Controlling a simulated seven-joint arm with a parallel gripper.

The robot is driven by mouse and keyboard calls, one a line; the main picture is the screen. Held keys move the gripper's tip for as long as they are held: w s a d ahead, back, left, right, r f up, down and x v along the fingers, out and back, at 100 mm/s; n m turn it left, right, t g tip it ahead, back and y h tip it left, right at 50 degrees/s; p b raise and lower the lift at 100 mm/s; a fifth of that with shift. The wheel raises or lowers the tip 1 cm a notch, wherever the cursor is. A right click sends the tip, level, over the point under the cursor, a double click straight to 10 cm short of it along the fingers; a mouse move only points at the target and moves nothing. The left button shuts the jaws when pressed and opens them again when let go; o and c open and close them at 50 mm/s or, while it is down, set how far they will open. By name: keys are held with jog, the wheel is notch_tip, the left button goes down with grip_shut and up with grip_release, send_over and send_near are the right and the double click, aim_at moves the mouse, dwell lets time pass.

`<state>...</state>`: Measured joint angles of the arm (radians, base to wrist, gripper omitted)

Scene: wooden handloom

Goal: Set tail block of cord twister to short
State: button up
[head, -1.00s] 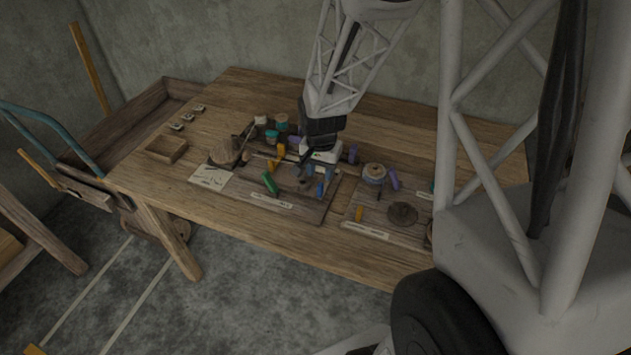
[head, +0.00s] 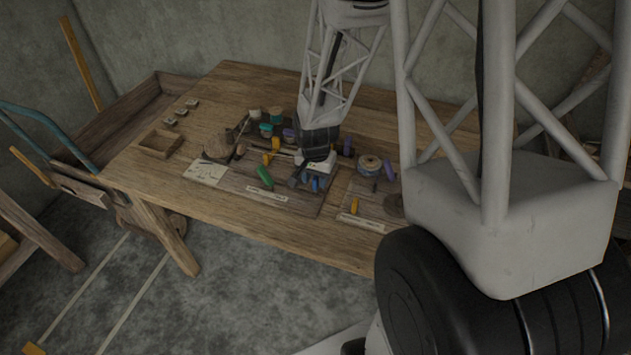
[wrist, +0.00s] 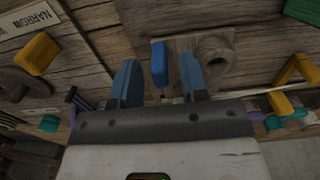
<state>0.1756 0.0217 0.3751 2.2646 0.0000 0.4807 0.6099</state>
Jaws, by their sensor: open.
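In the wrist view my gripper (wrist: 158,60) is open, with its two blue-grey fingers apart. A small bright blue upright piece (wrist: 159,66) shows between the fingers, closer to the left one in the picture; I cannot tell whether either finger touches it. Right beside it is a wooden block with a round holed boss (wrist: 213,52), partly behind the right finger. In the head view my gripper (head: 306,181) is low over the right part of a wooden board (head: 235,187), and the blue piece (head: 315,185) shows by the fingers. Which part is the tail block is not clear.
A green handle (head: 265,177) and yellow pieces stand on the board. A yellow piece (wrist: 36,54) and a NARROW label (wrist: 28,17) show in the wrist view. A spool (head: 369,165) stands right, jars (head: 266,130) behind. The front table strip is clear.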

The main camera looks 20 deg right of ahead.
jog(key=shift+f, duration=0.85)
grip_shut()
